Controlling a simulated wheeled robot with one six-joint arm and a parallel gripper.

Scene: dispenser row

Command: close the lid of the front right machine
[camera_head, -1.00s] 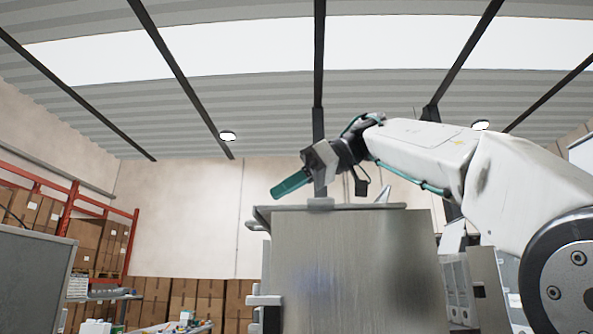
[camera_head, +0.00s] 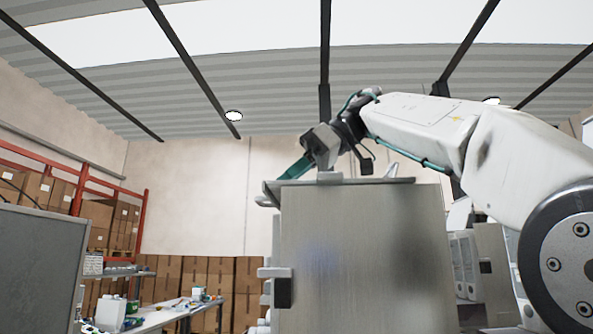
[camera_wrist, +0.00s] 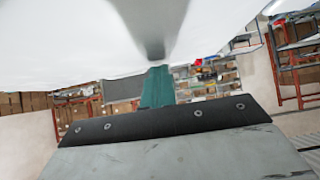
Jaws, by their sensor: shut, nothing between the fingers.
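The nearest machine is a brushed-metal box (camera_head: 365,262) in the centre of the head view; I take it as the front right machine. A thin flat plate (camera_head: 398,181), seemingly its lid, lies almost level along its top, seen edge-on. I cannot tell whether it is fully down. My gripper (camera_head: 294,170) is shut and empty, its teal fingers pointing down-left at the plate's left part. The fingertips' contact with it is unclear. In the wrist view the teal fingers (camera_wrist: 157,88) reach toward a pale surface with a grey bar (camera_wrist: 150,28).
A grey panel (camera_head: 40,262) stands at the left edge. More machines (camera_head: 468,262) stand behind at right. A table with bottles (camera_head: 160,316), an orange rack (camera_head: 135,240) and cartons (camera_head: 195,278) are farther back at left.

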